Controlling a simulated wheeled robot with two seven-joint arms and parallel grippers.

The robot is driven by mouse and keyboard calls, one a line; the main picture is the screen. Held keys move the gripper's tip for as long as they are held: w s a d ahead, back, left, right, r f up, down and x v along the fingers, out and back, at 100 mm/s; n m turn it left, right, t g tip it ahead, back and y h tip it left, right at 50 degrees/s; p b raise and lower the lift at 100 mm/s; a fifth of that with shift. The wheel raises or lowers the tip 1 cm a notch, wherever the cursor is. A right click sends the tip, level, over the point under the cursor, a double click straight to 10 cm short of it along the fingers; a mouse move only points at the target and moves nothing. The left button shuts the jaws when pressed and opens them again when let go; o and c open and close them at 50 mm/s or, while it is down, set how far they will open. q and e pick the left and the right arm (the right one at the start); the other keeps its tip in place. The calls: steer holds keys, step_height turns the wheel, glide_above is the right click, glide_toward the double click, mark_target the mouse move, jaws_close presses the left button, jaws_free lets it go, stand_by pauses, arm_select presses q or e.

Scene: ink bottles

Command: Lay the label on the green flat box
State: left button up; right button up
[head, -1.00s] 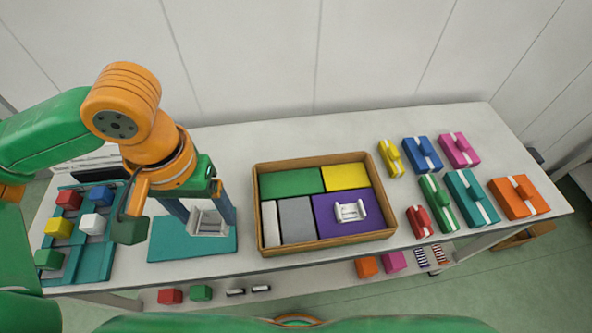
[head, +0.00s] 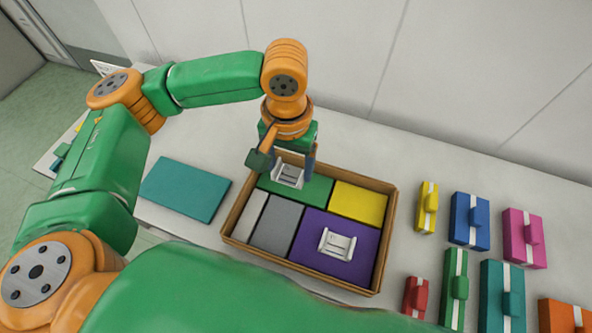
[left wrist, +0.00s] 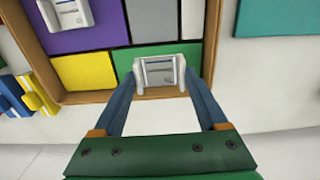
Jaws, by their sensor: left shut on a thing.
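The label is a small white piece with raised ends (head: 287,176); it also shows in the left wrist view (left wrist: 160,72). My left gripper (head: 290,170) is shut on it, with one finger at each end (left wrist: 161,80). The green flat box (head: 316,189) lies in the back left part of a wooden tray (head: 233,215). The label is over this box, near its left half in the head view. In the left wrist view the green box (left wrist: 124,62) shows beside and behind the label. I cannot tell whether the label touches it. My right gripper is out of view.
The tray also holds a yellow box (head: 358,203), a grey box (head: 275,224), a white one (head: 249,216) and a purple box (head: 310,250) bearing a similar white piece (head: 336,244). A bare teal mat (head: 185,189) lies left. Several coloured boxes stand right.

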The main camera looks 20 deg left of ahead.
mark_target(295, 169)
arm_select(q)
steer(key=f, duration=0.1)
steer(key=w+f, duration=0.1)
steer(key=f, duration=0.3)
steer(key=shift+w+d+f, duration=0.1)
steer(key=shift+w+d, duration=0.1)
steer(key=shift+w, duration=0.05)
steer(key=shift+d, duration=0.1)
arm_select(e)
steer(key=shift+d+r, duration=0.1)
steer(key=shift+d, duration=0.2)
arm_select(q)
steer(key=o, duration=1.2)
steer(key=shift+f, duration=0.1)
step_height(295, 169, up, 12)
steer(key=shift+r+p, duration=0.2)
steer(key=shift+p, duration=0.15)
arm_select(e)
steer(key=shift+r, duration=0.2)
arm_select(q)
steer(key=shift+r, duration=0.1)
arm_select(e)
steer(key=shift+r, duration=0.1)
